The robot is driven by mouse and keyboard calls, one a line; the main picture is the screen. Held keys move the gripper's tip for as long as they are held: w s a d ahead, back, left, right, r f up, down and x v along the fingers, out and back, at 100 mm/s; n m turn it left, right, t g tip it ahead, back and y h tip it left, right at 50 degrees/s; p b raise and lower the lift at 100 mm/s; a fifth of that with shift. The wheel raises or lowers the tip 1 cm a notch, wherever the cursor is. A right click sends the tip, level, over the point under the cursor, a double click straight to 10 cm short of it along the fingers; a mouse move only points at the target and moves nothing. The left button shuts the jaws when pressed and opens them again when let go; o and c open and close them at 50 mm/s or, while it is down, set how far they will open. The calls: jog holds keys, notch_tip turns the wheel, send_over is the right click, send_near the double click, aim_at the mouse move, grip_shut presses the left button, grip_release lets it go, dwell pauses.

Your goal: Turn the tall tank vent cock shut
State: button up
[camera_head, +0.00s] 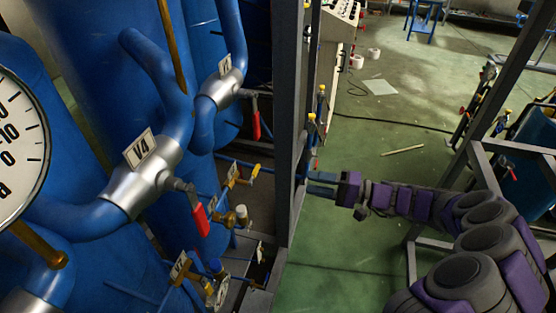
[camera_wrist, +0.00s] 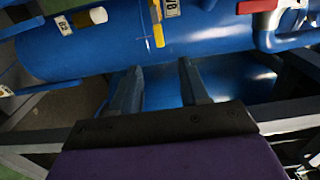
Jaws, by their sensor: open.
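I cannot tell which one is the tall tank vent cock.
The grey post (camera_head: 292,120) stands close to my gripper. Large valves with red handles, one tagged V4 (camera_head: 139,149), are at the left. A dial gauge (camera_head: 18,135) fills the left edge. Another grey frame (camera_head: 490,160) is at the right. Green floor (camera_head: 370,180) between is mostly clear.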

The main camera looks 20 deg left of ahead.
aim_at(258, 171)
jog(key=a+b, duration=0.1)
jog(key=a, duration=0.5)
jog(key=a+b, duration=0.1)
jog(key=a, duration=0.5)
jog(key=s+a, duration=0.1)
jog(key=a, duration=0.4)
jog(key=shift+s+a+f+b, duration=0.1)
jog(key=shift+a+f+b, duration=0.2)
jog(key=shift+a+b, duration=0.1)
jog(key=shift+d, duration=0.1)
jog(key=shift+c, duration=0.4)
grip_shut()
